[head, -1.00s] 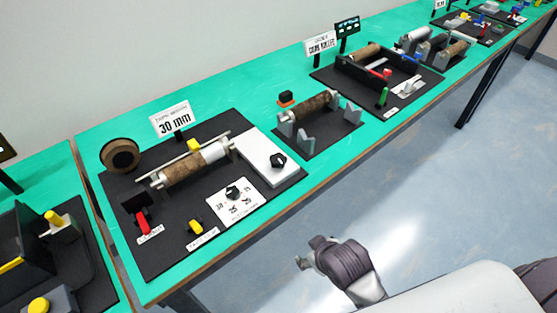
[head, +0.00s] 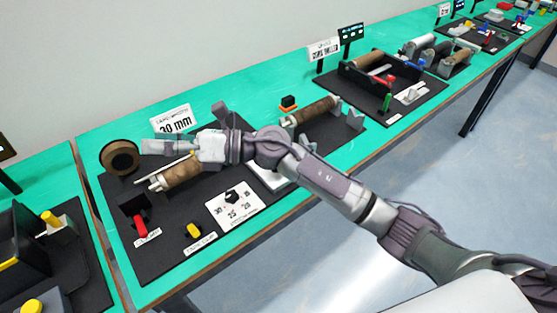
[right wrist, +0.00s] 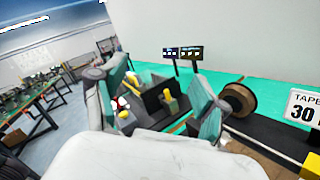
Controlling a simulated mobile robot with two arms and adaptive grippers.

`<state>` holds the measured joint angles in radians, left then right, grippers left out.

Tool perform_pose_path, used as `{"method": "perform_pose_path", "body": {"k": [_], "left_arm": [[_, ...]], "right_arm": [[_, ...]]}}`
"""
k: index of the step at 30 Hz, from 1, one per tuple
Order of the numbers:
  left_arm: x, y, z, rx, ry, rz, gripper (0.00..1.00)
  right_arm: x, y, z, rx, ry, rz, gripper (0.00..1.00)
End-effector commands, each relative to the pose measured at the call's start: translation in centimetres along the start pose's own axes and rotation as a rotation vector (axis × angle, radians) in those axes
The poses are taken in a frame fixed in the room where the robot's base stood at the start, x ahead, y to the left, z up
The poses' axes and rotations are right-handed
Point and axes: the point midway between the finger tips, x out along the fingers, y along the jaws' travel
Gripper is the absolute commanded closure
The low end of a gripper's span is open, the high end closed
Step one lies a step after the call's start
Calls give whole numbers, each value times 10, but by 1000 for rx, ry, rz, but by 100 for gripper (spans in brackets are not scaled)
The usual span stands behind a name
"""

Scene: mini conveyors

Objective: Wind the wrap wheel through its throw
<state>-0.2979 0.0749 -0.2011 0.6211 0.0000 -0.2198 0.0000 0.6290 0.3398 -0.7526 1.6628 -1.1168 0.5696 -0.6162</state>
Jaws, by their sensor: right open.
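The tape station's black board (head: 160,262) holds a brown and white roll (head: 180,174) on a rod, a white card with a black dial (head: 231,197), a red lever (head: 140,223) and a yellow piece (head: 194,230). A brown round tape wheel (head: 120,157) stands at its back left corner; it shows in the right wrist view (right wrist: 240,98). I cannot tell which part is the wrap wheel. My right gripper (head: 165,147) is above the roll, pointing left, open and empty; its fingers spread apart in the right wrist view (right wrist: 160,90). My arm hides the white block's black knob. My left gripper is out of view.
A "30 mm" sign (head: 171,120) stands behind the gripper. To the left is another station with yellow pegs (head: 54,218). To the right, a brown roll (head: 313,111) rests on grey stands, close to my forearm. Further stations line the green bench (head: 270,92).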

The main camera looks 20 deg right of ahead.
Motion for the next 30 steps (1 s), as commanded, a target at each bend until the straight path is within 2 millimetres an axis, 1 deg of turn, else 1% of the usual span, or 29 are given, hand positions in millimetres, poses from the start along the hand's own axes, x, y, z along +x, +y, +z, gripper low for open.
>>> {"method": "perform_pose_path", "body": {"k": [1,2,3,4,5,6,7,8,9,11,12,15,18,21,23,26,30], "left_arm": [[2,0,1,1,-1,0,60],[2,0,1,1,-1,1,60],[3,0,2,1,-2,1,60],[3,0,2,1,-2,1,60],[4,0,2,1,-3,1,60],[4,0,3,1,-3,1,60],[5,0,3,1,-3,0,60],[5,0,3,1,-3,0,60],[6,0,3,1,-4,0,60],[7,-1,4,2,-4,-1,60],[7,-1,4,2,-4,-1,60],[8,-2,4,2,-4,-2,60],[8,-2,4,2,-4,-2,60],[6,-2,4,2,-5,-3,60],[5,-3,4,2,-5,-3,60],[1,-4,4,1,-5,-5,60],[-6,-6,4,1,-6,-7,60]], "right_arm": [[1,-5,-12,-157,172,15,27],[-1,-9,-21,-241,278,25,27],[-9,-19,-32,-347,422,31,27],[-18,-28,-38,-421,533,31,27],[-29,-38,-42,-488,644,29,27],[-48,-53,-44,-569,794,20,27],[-65,-64,-43,-621,905,9,27],[-82,-75,-40,-664,1013,-2,27],[-106,-88,-32,-707,1150,-23,27],[-142,-102,-15,-746,1333,-58,27],[-163,-108,-2,-757,1438,-82,27],[-206,-114,26,-753,1634,-135,27],[-230,-114,42,-735,1739,-164,27],[-238,-115,45,-726,1773,-173,27],[-239,-118,40,-723,1775,-171,27],[-241,-126,28,-722,1773,-169,27],[-245,-141,4,-722,1772,-168,27]]}}
